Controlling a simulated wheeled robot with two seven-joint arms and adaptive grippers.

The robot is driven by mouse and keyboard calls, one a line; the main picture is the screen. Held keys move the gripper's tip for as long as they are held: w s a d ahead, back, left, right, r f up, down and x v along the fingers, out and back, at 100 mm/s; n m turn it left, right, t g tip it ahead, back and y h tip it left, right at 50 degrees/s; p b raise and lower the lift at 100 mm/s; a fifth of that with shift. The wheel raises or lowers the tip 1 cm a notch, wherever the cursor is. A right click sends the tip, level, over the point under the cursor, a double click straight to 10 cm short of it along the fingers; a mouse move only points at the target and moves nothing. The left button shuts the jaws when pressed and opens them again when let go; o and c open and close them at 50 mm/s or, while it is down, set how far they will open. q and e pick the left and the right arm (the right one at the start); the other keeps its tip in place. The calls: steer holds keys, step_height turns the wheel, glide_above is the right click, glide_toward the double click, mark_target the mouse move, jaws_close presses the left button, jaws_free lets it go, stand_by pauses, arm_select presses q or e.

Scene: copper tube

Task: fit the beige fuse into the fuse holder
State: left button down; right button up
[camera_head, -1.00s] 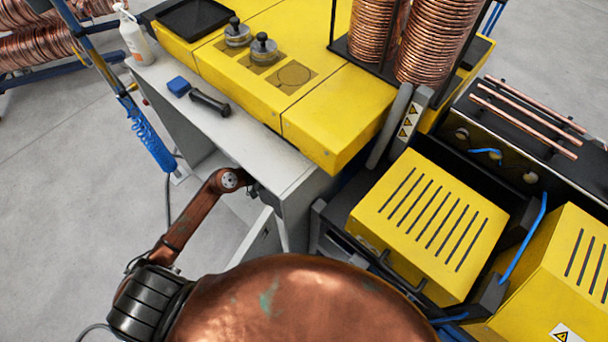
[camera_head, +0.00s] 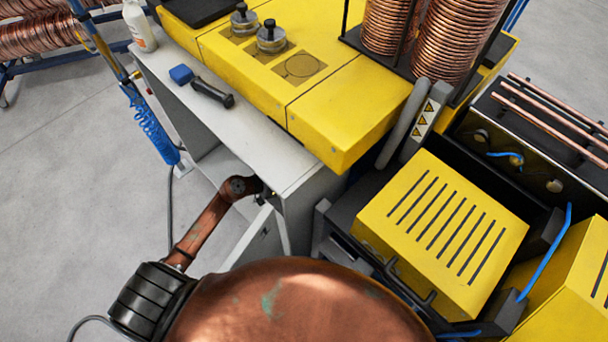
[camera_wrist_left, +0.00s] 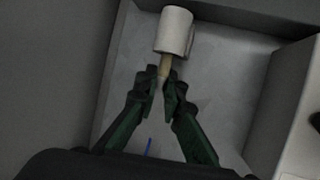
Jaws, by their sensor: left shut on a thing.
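In the left wrist view my left gripper (camera_wrist_left: 164,82) has dark green fingers, closed on a slim beige piece, which looks like the beige fuse (camera_wrist_left: 166,64). The fuse points away from the fingers towards a white cylinder (camera_wrist_left: 174,32). Its far end meets or overlaps the cylinder in the picture; I cannot tell whether they touch. In the head view my left arm reaches into the open grey cabinet under the worktop (camera_head: 265,150), and its gripper is hidden there. I cannot make out the fuse holder for certain. My right gripper is in neither view.
Grey cabinet walls (camera_wrist_left: 275,110) stand close around the gripper. On the worktop are a blue block (camera_head: 181,74), a dark handled tool (camera_head: 212,92) and a white bottle (camera_head: 138,26). A yellow slotted box (camera_head: 440,230) stands to the right.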

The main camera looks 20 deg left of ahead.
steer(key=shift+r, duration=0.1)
arm_select(q)
steer(key=c, duration=2)
jaws_free()
steer(key=shift+f, duration=0.1)
steer(key=shift+c, duration=0.2)
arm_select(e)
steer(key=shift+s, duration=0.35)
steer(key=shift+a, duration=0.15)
arm_select(q)
steer(key=p+v, duration=0.2)
steer(key=v, duration=1)
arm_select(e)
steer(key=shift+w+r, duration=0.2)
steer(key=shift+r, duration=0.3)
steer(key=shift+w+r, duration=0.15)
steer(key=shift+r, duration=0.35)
